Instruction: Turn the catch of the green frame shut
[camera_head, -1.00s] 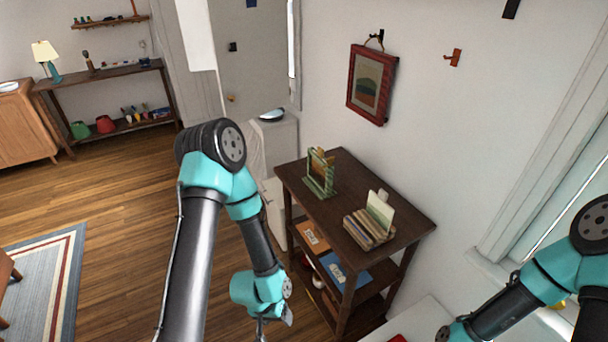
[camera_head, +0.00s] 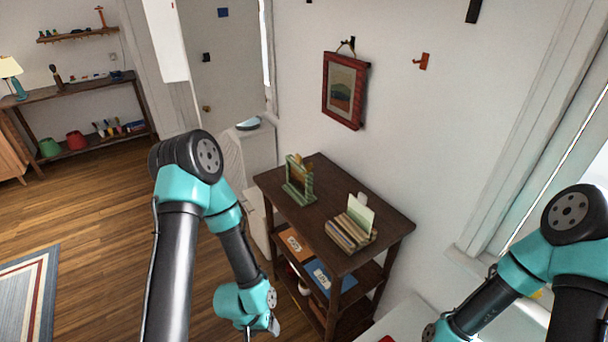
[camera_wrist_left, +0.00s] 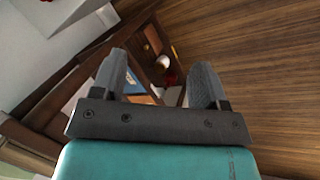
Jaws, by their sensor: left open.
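The green frame (camera_head: 299,190) stands upright near the left end of the top of a dark wooden shelf table (camera_head: 385,215). Its catch is too small to make out. My left gripper (camera_head: 272,326) hangs low in front of the shelf table, below and to the left of the frame. It is cut off by the bottom edge of the head view. In the left wrist view, my left gripper (camera_wrist_left: 158,72) is open and empty, with the shelf table's lower part between and beyond its fingers. My right arm enters at the right, with its gripper out of view.
A holder with cards or books (camera_head: 350,232) stands on the right part of the tabletop. A red framed picture (camera_head: 345,90) and an orange hook (camera_head: 423,61) are on the wall. Lower shelves hold an orange book (camera_head: 294,243) and a blue book (camera_head: 320,276).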

